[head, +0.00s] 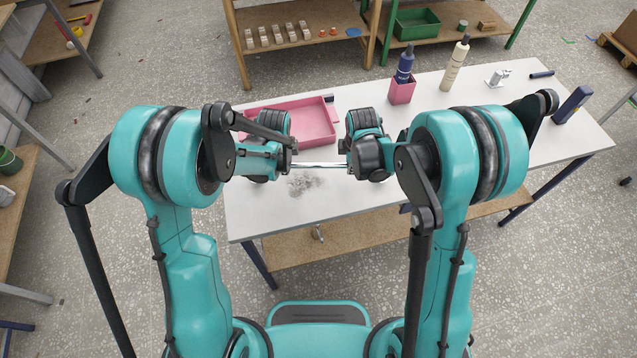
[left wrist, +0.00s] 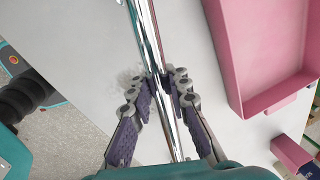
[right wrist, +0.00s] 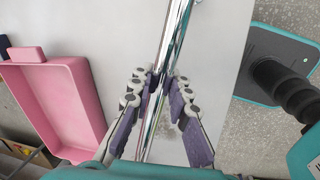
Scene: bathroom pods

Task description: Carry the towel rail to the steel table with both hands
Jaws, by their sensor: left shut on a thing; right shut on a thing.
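The towel rail is a shiny chrome bar (head: 320,164) lying crosswise between my two grippers, over the near-middle part of a white-topped table (head: 265,215). In the left wrist view my left gripper (left wrist: 158,92) is shut around the rail (left wrist: 145,35). In the right wrist view my right gripper (right wrist: 157,86) is shut around the rail (right wrist: 175,35). The rail looks about level in the head view. I cannot tell whether it touches the tabletop. My grippers and arms hide its ends in the head view.
A pink tray (head: 312,122) lies just behind the rail. A pink holder (head: 402,92) with a dark bottle, a cream bottle (head: 455,64) and a blue block (head: 572,104) stand to the right. A grey speckled patch (head: 303,184) marks the tabletop. Shelved benches stand behind.

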